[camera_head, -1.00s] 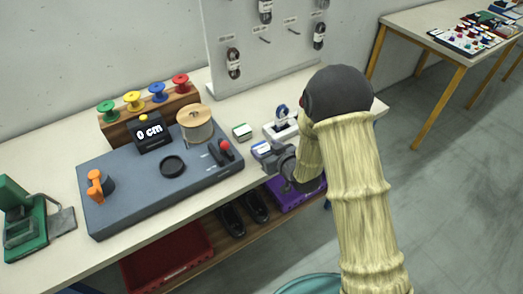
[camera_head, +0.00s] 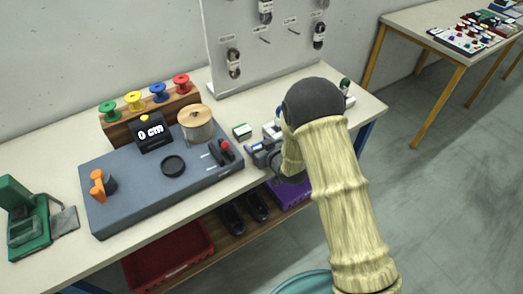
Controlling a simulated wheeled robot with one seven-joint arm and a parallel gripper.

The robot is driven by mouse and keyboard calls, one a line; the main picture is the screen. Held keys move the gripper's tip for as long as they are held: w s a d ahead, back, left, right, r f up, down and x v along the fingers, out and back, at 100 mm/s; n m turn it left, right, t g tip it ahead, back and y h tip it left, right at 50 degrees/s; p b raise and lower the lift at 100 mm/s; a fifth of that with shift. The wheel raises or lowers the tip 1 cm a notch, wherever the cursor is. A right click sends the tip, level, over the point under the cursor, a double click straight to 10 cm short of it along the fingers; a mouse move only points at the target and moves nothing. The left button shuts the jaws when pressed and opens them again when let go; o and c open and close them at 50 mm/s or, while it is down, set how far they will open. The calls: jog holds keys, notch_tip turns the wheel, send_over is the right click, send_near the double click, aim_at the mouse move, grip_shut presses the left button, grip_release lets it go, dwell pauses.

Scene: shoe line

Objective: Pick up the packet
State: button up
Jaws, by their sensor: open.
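My gripper (camera_head: 256,151) is low over the table's front part, just right of the grey board and in front of this item. It is open, and it appears apart from the green-and-white item. My arm and wrist hide part of the table right of the gripper, and whether anything lies between the fingers is unclear.
The grey board (camera_head: 135,196) with a red-knobbed lever (camera_head: 225,146) is close on the gripper's left. A white dispenser-like item (camera_head: 270,130) stands behind the gripper, partly hidden by my arm. A pegboard (camera_head: 270,45) rises at the back.

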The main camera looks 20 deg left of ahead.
aim_at(259, 143)
jog(key=shift+c, duration=0.4)
jog(key=c, duration=0.7)
notch_tip(259, 143, up, 10)
jog(key=shift+b, duration=0.4)
